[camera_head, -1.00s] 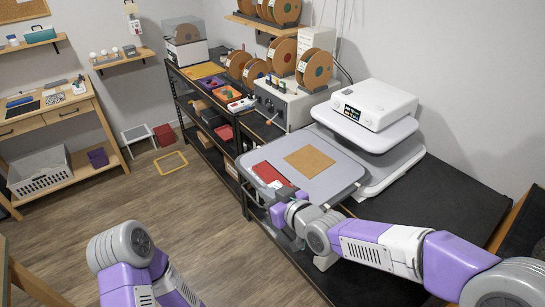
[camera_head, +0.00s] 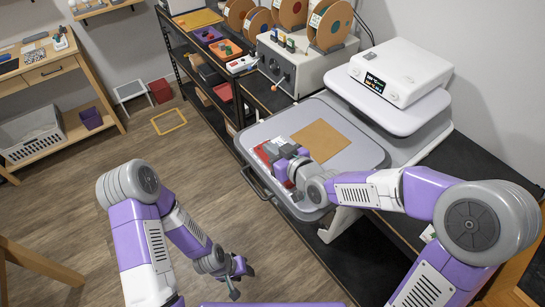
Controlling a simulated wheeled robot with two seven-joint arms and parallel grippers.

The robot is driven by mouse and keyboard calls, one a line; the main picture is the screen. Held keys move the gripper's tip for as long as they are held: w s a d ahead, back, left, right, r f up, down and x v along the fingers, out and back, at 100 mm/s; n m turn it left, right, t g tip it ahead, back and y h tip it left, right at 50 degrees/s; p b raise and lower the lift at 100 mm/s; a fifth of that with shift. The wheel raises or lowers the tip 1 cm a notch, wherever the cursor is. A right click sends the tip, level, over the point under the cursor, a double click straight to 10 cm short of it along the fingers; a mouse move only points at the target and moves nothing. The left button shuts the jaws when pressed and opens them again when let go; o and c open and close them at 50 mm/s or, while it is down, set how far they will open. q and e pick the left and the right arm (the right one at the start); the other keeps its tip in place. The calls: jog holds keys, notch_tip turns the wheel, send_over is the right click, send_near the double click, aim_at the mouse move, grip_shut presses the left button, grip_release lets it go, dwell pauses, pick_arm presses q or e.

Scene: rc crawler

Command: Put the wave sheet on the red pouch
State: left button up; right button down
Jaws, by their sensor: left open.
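The red pouch (camera_head: 262,154) lies on the grey press plate (camera_head: 362,157), partly hidden by my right gripper. My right gripper (camera_head: 275,153) is low over the pouch; its fingertips are too small and covered to show whether they are open or touching. A flat brown square sheet (camera_head: 320,140) lies on the plate to the right of the pouch. I cannot make out a wave pattern on any sheet here, so which one is the wave sheet is unclear. My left gripper (camera_head: 238,279) is open and empty above the floor, apart from the press.
The white press (camera_head: 400,70) stands behind the plate. A black shelf rack with trays and spools (camera_head: 330,22) runs to the left of it. A wooden desk (camera_head: 62,68) stands at the far left. A yellow frame (camera_head: 168,121) lies on the open floor.

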notch_tip(320, 180, down, 3)
jog(key=shift+s+r, duration=0.1)
jog(key=shift+r, duration=0.05)
jog(key=shift+f, duration=0.45)
jog(key=shift+b, duration=0.3)
